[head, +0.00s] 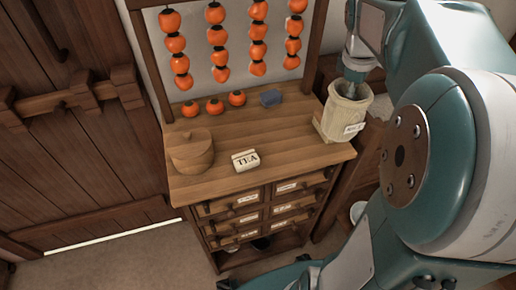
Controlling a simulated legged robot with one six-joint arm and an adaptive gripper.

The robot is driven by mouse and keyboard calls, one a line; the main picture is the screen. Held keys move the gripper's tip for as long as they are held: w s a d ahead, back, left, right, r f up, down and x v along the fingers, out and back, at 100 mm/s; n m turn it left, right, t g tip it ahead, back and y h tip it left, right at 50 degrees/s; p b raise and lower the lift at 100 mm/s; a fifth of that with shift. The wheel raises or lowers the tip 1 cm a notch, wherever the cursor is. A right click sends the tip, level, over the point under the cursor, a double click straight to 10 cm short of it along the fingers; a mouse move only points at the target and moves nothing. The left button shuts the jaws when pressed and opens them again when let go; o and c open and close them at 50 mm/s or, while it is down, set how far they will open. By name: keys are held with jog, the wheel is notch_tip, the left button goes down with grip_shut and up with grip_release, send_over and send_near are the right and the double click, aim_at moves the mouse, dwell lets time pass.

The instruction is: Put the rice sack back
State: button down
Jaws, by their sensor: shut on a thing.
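The rice sack (346,112) is a cream, upright, open-topped sack with a small white label low on its front. It is at the right end of the wooden cabinet's top (222,130), partly over its right edge in the picture. My gripper (356,74) comes down from above at the sack's mouth and is shut on the sack. The fingertips are hidden by the sack's rim. I cannot tell whether the sack's base rests on anything or hangs just clear.
A lidded wooden tub (190,152), a TEA box (245,160), a blue item (271,98) and several loose persimmons (214,106) stand on the cabinet top. Strings of persimmons (218,40) hang behind. Labelled drawers (248,200) are below.

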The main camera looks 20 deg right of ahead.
jog(key=shift+s+a, duration=0.1)
jog(key=shift+a, duration=0.05)
jog(key=w+a+f, duration=0.2)
jog(key=w+f, duration=0.1)
jog(key=f, duration=0.1)
jog(key=w+a+f, duration=0.3)
jog(key=w+f, duration=0.1)
jog(key=w+a+f, duration=0.2)
jog(key=w+f, duration=0.1)
jog(key=f, duration=0.2)
jog(key=shift+w+a, duration=0.2)
jog(key=shift+w, duration=0.05)
jog(key=shift+a+f, duration=0.2)
jog(key=shift+a, duration=0.45)
jog(key=shift+c, duration=2)
grip_release()
jog(key=shift+d, duration=0.5)
jog(key=shift+a, duration=0.1)
